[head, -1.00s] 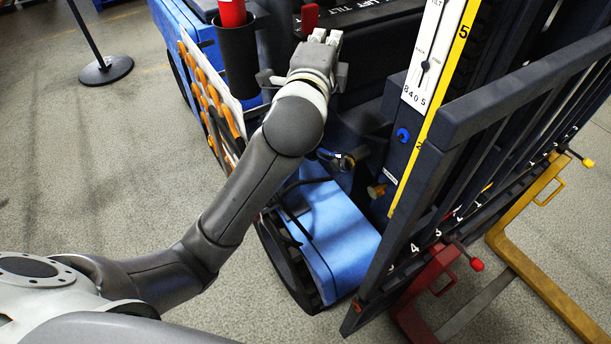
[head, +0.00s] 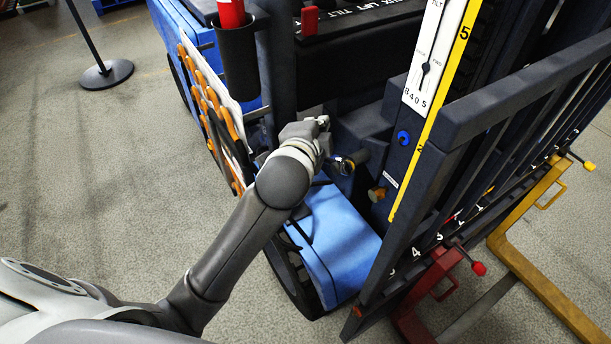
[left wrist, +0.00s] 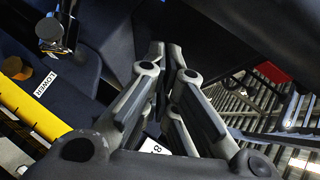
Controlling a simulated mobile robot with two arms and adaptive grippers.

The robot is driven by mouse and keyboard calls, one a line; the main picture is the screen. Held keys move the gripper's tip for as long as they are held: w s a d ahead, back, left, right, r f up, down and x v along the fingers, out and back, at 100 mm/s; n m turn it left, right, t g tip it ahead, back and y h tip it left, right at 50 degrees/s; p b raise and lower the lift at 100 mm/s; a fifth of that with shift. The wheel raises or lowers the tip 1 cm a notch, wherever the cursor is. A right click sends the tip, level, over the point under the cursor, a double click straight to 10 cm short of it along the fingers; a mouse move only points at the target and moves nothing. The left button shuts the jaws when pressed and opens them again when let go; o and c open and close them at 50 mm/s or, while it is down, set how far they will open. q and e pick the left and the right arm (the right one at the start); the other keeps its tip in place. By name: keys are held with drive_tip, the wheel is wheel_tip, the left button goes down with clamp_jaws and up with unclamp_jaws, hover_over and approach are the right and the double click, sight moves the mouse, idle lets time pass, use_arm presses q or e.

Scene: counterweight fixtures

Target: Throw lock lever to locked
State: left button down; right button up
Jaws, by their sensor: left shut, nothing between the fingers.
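My left gripper (head: 322,124) is shut and empty in front of the dark body of the blue lift truck. In the left wrist view its fingers (left wrist: 166,52) come together with nothing between them. A chrome fitting (head: 346,164) sits just below and right of the gripper, apart from it; it also shows in the left wrist view (left wrist: 55,32). A red lever (head: 309,20) stands upright above, beside the lettered control strip. I cannot tell which of these is the lock lever. My right gripper is not in view.
The dark carriage frame (head: 450,130) and yellow scale strip (head: 430,125) stand right of the gripper. A blue cover (head: 340,235) lies below it. A black holder with a red cylinder (head: 238,60) is at upper left. Open floor (head: 120,180) spreads left.

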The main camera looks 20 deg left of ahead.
use_arm(q)
drive_tip(key=s+f+n+g, duration=0.2)
drive_tip(key=s+f+g, duration=0.1)
drive_tip(key=f, duration=0.9)
drive_tip(key=shift+s+a+f+n, duration=0.2)
drive_tip(key=shift+a+f+n, duration=0.15)
drive_tip(key=shift+a+n, duration=0.1)
